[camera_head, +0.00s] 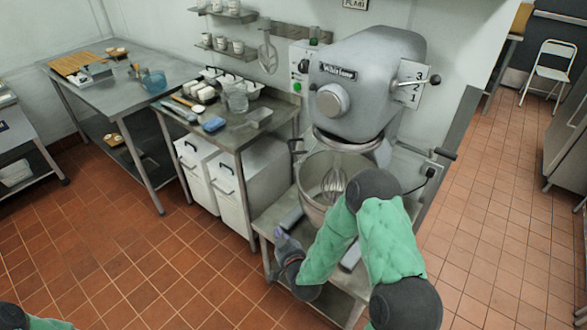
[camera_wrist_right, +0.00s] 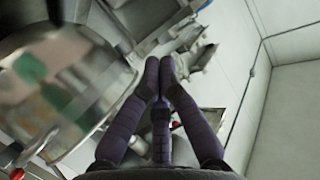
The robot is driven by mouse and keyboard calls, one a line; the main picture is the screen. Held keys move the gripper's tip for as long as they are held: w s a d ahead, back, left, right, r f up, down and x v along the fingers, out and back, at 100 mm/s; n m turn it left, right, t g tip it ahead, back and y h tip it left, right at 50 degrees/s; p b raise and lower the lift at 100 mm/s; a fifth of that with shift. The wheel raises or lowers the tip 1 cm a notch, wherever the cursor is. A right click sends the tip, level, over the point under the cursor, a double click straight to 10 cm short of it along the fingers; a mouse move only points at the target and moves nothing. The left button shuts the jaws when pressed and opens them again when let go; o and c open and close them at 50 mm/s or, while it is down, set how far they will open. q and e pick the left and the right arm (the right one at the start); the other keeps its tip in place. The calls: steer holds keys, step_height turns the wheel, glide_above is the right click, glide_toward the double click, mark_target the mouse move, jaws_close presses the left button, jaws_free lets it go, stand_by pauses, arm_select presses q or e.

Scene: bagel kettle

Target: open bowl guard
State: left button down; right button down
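The large grey mixer (camera_head: 362,85) stands on a low metal stand. Its steel bowl (camera_head: 312,199) hangs below the head, with a wire whisk (camera_head: 333,184) in it. A curved metal rim (camera_head: 335,143) between head and bowl looks like the bowl guard; my arm partly hides this area. My right gripper (camera_head: 280,234) is low, in front and left of the bowl, apart from the guard. In the right wrist view the fingertips (camera_wrist_right: 160,62) meet with nothing visible between them, and the shiny bowl (camera_wrist_right: 65,95) is close on the left. My left gripper is out of view.
A metal table (camera_head: 225,133) with tubs and jugs stands left of the mixer, white bins (camera_head: 230,190) under it. A longer table (camera_head: 110,90) is farther left. Tiled floor (camera_head: 130,250) is free in front. A wall stands behind the mixer.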

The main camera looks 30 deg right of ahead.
steer(key=s+d+r+m+t+h+b, duration=0.1)
steer(key=d+r+t+h, duration=0.25)
steer(key=r, duration=0.35)
steer(key=s+d+r+t+h+b, duration=0.1)
steer(key=d+r+t+h, duration=0.1)
steer(key=d+r+h, duration=0.3)
steer(key=y+b, duration=0.1)
steer(key=y, duration=0.1)
glide_toward(290, 142)
steer(key=shift+s+d+r, duration=0.15)
steer(key=shift+d+r, duration=0.7)
steer(key=shift+r, duration=0.05)
steer(key=w+m+g+h+b, duration=0.1)
steer(key=w+h, duration=0.1)
steer(key=w, duration=0.1)
steer(key=w+d+m+g+h+b, duration=0.1)
steer(key=w+m+g+h+b, duration=0.1)
steer(key=w+d+m+g+h+b, duration=0.1)
steer(key=w+m+g+h+b, duration=0.1)
steer(key=w+h, duration=0.1)
steer(key=shift+w+f, duration=0.1)
steer(key=shift+w, duration=0.2)
steer(key=shift+w+d+b, duration=0.35)
steer(key=shift+w, duration=0.25)
